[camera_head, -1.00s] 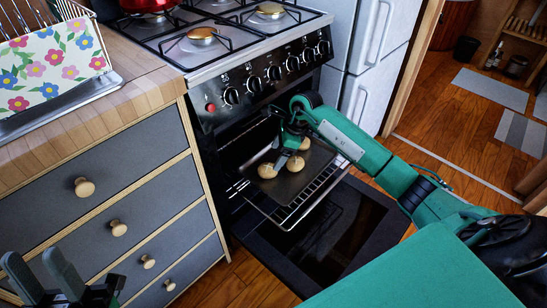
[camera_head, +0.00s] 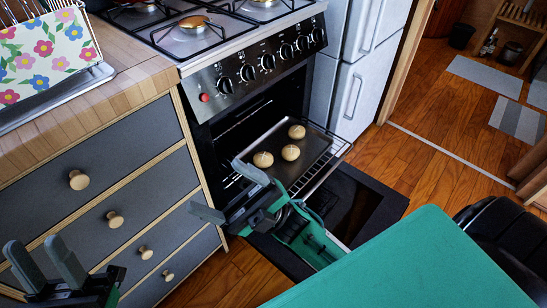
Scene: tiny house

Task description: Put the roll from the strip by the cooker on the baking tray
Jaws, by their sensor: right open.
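The dark baking tray (camera_head: 318,149) sits on the pulled-out oven rack. Three round, light-brown rolls lie on it: a left roll (camera_head: 263,159), a middle roll (camera_head: 290,152) and a far roll (camera_head: 297,131). No roll shows on the visible wooden strip (camera_head: 150,82) of worktop by the cooker. My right gripper (camera_head: 229,191) is open and empty, left of and nearer than the tray, in front of the drawers' right edge. My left gripper (camera_head: 38,248) is open and empty at the lower left, in front of the drawers.
The oven door (camera_head: 352,205) hangs open below the rack (camera_head: 325,168). The cooker (camera_head: 250,70) stands between the drawer unit (camera_head: 125,170) and the white fridge (camera_head: 350,70). A floral dish rack (camera_head: 45,55) stands on the worktop. Wooden floor (camera_head: 420,165) is clear at right.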

